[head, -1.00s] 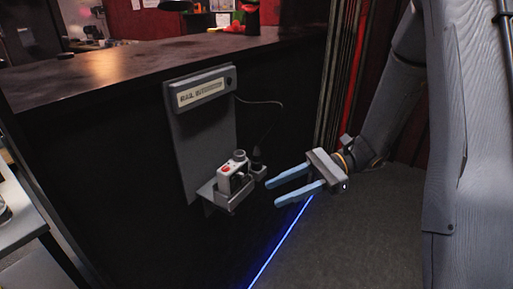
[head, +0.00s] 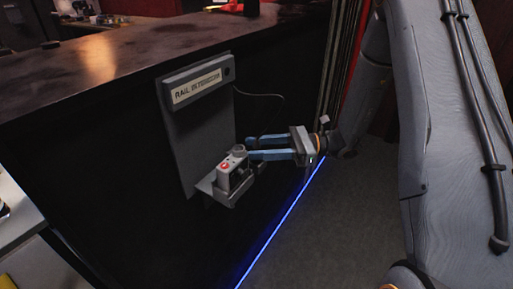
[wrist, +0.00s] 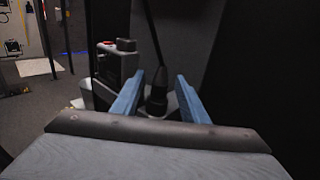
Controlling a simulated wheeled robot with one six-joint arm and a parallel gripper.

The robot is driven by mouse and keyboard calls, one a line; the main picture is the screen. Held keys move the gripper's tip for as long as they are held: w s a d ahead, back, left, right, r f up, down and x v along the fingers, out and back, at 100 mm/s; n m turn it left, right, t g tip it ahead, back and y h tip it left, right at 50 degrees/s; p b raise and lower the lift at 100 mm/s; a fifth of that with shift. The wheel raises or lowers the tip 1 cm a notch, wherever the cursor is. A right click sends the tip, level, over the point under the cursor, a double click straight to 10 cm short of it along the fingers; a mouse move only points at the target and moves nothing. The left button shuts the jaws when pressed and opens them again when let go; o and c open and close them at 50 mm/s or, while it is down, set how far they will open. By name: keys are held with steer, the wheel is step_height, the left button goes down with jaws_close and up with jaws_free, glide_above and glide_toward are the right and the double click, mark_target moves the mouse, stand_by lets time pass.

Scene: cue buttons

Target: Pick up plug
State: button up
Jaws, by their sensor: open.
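The plug, a black tapered body on a dark cable, stands upright in the wrist view (wrist: 157,98). It sits between the two blue fingers of my gripper (wrist: 160,78). The fingers are apart, one on each side of the plug, and I cannot tell whether either touches it. In the head view my gripper (head: 250,148) reaches left to the small shelf, and its fingers hide most of the plug there.
A grey wall panel labelled "RAIL EXTENSION" (head: 195,91) carries the shelf (head: 207,187). On the shelf is a white-grey device with a red button (head: 225,167). A dark cable (head: 262,95) hangs from the panel. A dark counter (head: 120,62) runs above; the floor at right is clear.

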steer(key=shift+a, duration=0.3)
jaws_close()
